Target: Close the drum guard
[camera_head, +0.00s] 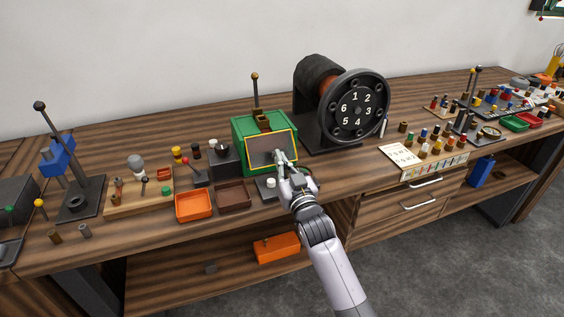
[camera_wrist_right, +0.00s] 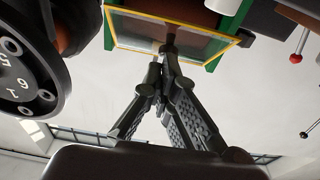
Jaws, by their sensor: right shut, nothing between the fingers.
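The drum guard, a clear panel in a yellow frame (camera_head: 262,138), stands at the front of a green box-shaped machine (camera_head: 239,144) on the bench. I cannot tell whether it lies flush with the box. In the right wrist view the yellow-framed panel (camera_wrist_right: 150,36) is at the top, with green parts of the machine (camera_wrist_right: 222,46) at its right edge. My right gripper (camera_head: 279,156) is shut and empty in front of the panel's lower right part. In the wrist view its fingertips (camera_wrist_right: 168,50) overlap the frame's edge; contact is unclear. My left gripper is not in view.
A black drum with a numbered disc (camera_head: 358,107) stands just right of the machine, close to my right arm. An orange tray (camera_head: 194,206) and a brown tray (camera_head: 233,194) lie at its front left.

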